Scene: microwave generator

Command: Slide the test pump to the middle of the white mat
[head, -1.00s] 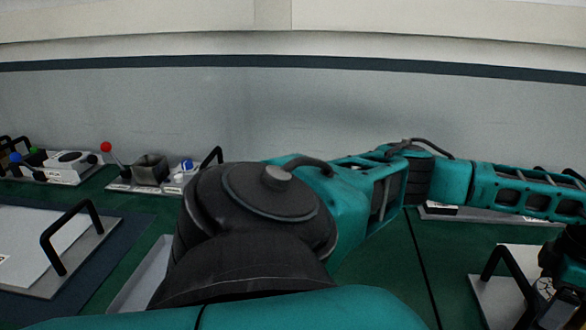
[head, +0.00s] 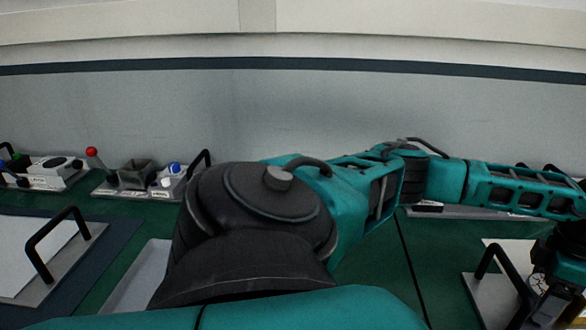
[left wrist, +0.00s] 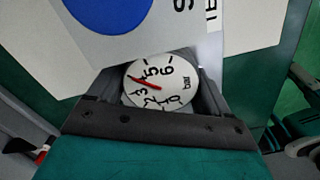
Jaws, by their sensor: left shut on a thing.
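The test pump shows at the lower right of the head view as a grey plate (head: 487,290) with a black handle and a round gauge (head: 538,284). My left gripper (head: 563,258) is over it, at the right edge. In the left wrist view, the gripper (left wrist: 155,78) is shut, with the pump's white dial (left wrist: 160,82), marked "bar", showing between its fingers. The exact grip point is hidden. A pale area (head: 513,247) behind the pump may be the white mat; its outline is mostly covered. My right gripper is out of view.
A plate with a white top and black handle (head: 66,243) lies on a dark blue mat (head: 112,248) at left. Small fixtures, one with a red-knobbed lever (head: 92,152), stand along the back wall. Green table (head: 385,262) is bare right of centre. My arm covers the middle.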

